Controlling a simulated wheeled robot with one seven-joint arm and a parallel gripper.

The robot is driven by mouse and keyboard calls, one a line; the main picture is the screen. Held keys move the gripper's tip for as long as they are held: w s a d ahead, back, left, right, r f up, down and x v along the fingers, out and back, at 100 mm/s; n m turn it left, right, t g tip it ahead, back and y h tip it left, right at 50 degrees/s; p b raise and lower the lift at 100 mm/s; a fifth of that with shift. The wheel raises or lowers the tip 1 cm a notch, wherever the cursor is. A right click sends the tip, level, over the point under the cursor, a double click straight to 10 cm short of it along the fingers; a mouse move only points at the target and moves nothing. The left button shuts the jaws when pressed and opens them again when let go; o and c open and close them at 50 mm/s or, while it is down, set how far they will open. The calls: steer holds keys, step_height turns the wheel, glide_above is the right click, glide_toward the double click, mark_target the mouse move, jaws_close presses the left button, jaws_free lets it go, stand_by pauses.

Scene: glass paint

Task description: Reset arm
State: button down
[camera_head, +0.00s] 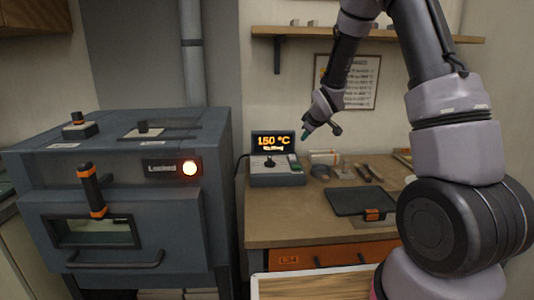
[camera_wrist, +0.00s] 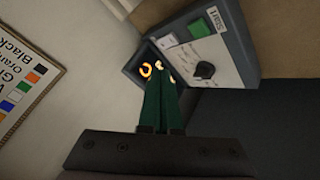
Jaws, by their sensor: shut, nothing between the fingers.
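My gripper (camera_head: 307,133) is shut and empty, held in the air above the bench in front of the wall. Its green fingers (camera_wrist: 161,104) lie together in the wrist view and cover part of the control box screen. The control box (camera_head: 277,178) stands at the bench's left end, and its display (camera_head: 273,142) reads 150 °C with a smaller line that looks like "Waiting". In the wrist view the control box (camera_wrist: 235,45) shows a black knob (camera_wrist: 205,70) and a green Start button (camera_wrist: 198,28).
A black tray (camera_head: 358,202) and small tools lie on the bench (camera_head: 290,225). A chart (camera_head: 362,85) hangs below a shelf (camera_head: 290,32). The air around the gripper looks free.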

steer(key=s+d+r+m, duration=0.3)
steer(key=s+r+m, duration=0.1)
steer(key=s+r, duration=0.35)
steer(key=s+d+r+m, duration=0.2)
steer(key=s+r+m, duration=0.1)
steer(key=s+r, duration=0.5)
steer(key=s+r+m+g, duration=0.1)
steer(key=s+r+m, duration=0.2)
steer(key=s, duration=0.8)
steer(key=s+a+r+m+g, duration=0.1)
steer(key=s+r+m, duration=0.2)
steer(key=s, duration=0.8)
steer(key=shift+a+r+m+y, duration=0.25)
steer(key=shift+r+m+y, duration=0.15)
steer(key=shift+r, duration=0.15)
stand_by(3.7)
